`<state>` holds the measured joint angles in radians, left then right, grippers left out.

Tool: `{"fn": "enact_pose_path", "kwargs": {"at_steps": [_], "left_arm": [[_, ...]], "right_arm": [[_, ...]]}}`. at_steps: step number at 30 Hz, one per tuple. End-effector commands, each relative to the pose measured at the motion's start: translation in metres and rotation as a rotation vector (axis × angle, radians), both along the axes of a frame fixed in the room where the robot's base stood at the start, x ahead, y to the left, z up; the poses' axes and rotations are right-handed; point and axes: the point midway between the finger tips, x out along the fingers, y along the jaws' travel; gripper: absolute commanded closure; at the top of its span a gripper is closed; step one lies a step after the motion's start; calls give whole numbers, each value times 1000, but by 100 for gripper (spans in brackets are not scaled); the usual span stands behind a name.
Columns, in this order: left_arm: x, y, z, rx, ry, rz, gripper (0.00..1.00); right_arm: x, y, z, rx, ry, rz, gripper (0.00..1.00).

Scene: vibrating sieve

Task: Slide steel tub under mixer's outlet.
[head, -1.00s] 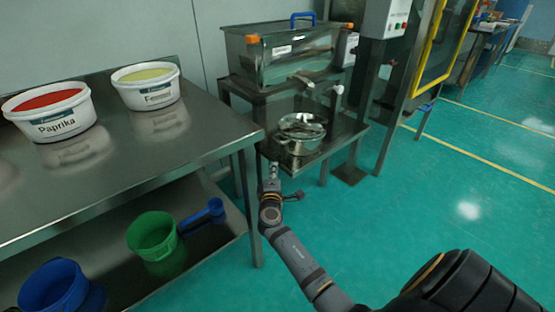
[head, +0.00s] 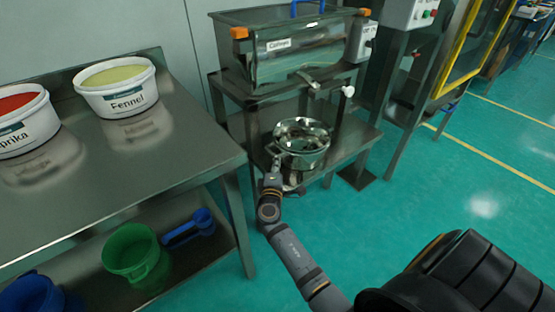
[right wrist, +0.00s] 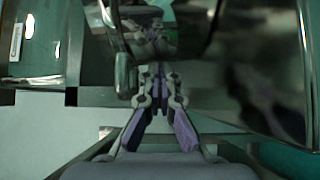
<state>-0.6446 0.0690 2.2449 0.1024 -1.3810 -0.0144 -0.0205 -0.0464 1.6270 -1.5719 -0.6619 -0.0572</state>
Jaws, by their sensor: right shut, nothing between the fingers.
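The shiny steel tub (head: 308,158) stands upright on the low shelf of the mixer's stand. The mixer (head: 290,65) is a rectangular steel hopper above it. Its outlet (head: 307,79) is low on the hopper's front, above the tub in the picture; I cannot tell exact alignment. My right gripper (head: 275,166) is at the tub's near left side, shut and empty. In the right wrist view, the closed fingers (right wrist: 158,82) are close to shiny curved metal, apparently the tub (right wrist: 265,65); contact is unclear. My left gripper is not in view.
A steel table (head: 150,190) at left bears a Fennel bucket (head: 118,90) and a Paprika bucket (head: 25,125). Its lower shelf holds a green jug (head: 135,255) and a blue scoop (head: 190,228). A knobbed lever (head: 347,91) sticks out by the outlet. Open floor lies at right.

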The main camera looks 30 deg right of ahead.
Motion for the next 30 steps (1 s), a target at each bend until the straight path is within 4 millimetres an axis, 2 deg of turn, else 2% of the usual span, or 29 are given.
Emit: {"fn": "enact_pose_path", "kwargs": {"at_steps": [11,14,21,24,30], "left_arm": [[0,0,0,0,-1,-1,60],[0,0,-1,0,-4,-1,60],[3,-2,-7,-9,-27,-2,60],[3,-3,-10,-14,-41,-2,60],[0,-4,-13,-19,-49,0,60]], "right_arm": [[0,-4,0,-2,0,0,100],[2,-22,0,-6,0,0,100],[10,-86,-1,-7,2,0,100],[13,-105,-2,-4,1,0,100],[14,-119,0,0,0,0,100]]}}
